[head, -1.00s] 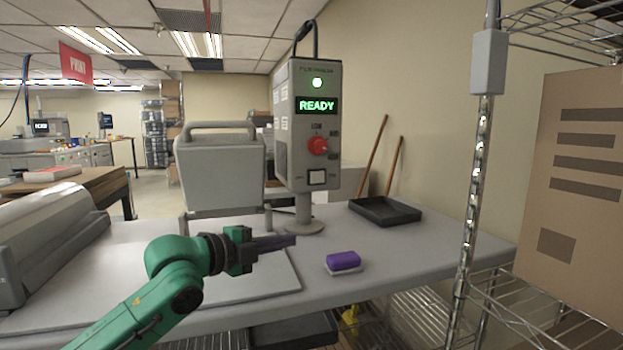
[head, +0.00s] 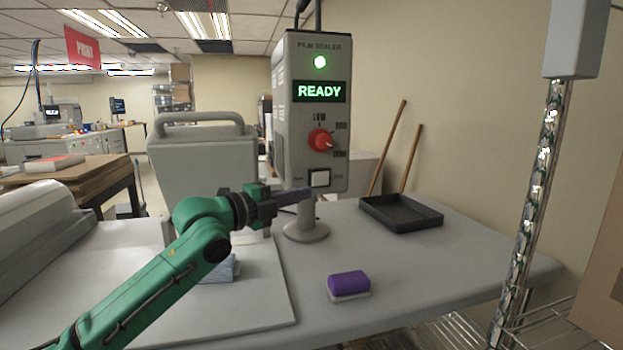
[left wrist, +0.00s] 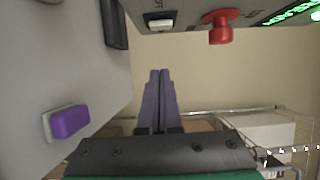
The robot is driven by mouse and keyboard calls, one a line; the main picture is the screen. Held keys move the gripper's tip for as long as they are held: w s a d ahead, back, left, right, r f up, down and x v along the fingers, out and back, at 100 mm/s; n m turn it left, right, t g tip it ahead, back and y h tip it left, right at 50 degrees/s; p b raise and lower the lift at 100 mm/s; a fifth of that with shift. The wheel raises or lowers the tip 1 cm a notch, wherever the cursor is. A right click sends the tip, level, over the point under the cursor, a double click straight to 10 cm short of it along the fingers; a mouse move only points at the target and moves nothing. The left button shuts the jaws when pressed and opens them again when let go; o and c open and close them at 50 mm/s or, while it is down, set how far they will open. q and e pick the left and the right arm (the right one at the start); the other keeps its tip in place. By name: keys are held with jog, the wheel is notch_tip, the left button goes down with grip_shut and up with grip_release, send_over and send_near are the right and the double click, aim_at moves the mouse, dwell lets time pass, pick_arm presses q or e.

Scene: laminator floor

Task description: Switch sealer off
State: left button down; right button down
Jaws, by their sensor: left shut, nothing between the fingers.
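The film sealer's grey control box (head: 312,75) stands on a post on the table. Its green lamp (head: 320,62) is lit and its display (head: 319,91) reads READY. Below are a red knob (head: 320,139) and a white rocker switch (head: 319,178). The switch also shows at the top of the left wrist view (left wrist: 160,22), with the red knob (left wrist: 220,27) to its right. My left gripper (head: 309,195) is shut and empty, just below the switch in the head view. Its closed fingers (left wrist: 160,78) point toward the panel, apart from the switch in the wrist view. My right gripper is not in view.
A purple sponge-like block (head: 349,284) lies on the table front. A black tray (head: 401,213) sits at the back right. A grey handled machine (head: 203,165) stands left of the sealer. A chrome rack post (head: 533,200) rises at right.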

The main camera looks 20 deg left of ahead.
aim_at(320, 179)
pick_arm(q)
jog(key=w+p, duration=0.4)
jog(key=w, duration=0.3)
jog(key=shift+d+r, duration=0.15)
